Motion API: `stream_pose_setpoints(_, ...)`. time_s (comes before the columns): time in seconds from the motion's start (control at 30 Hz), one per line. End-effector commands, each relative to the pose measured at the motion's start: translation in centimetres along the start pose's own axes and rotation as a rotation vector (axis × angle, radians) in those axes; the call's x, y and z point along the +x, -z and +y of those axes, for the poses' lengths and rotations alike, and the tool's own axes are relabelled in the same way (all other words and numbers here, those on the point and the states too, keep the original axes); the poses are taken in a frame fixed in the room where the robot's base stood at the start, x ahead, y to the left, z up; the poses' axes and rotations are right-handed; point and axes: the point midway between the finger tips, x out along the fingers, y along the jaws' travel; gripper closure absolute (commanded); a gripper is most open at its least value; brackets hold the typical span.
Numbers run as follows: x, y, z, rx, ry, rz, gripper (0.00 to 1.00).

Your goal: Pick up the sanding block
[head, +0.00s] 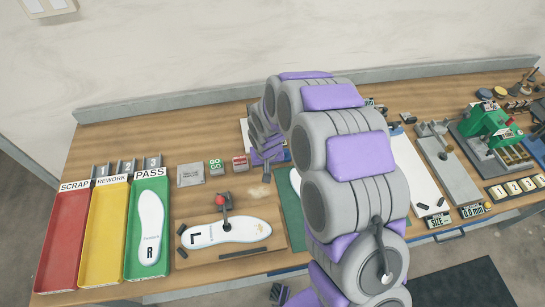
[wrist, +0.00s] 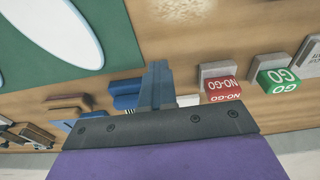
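I cannot single out the sanding block with certainty. In the wrist view a blue block-like thing (wrist: 124,96) lies beside my gripper's finger, and a brown block with dark parts (wrist: 68,104) lies further left; either may be it. In the head view my arm hides that part of the bench. My gripper (head: 266,174) hangs low over the bench, right of the red NO-GO block (head: 240,162). In the wrist view my gripper (wrist: 157,82) shows as one grey-blue finger shape beyond a dark bar. Its opening and any contact are unclear.
The green GO block (head: 215,167) stands left of the NO-GO block. A board with a left insole (head: 227,232) lies in front. Red, yellow and green trays (head: 130,265) are at the left. A green mat (wrist: 28,55) lies close by. A green machine (head: 488,125) stands right.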

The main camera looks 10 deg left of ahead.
Motion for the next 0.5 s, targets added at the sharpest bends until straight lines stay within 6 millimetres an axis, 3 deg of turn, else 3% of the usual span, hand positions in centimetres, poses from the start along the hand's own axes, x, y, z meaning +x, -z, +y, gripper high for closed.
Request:
stream_pose_setpoints(0.3, -1.4, -3.4, -1.8, -0.002, 0.005, 0.010, 1.00)
stream_pose_setpoints(0.5, -1.5, -4.4, -3.1, -0.003, 0.001, 0.010, 1.00)
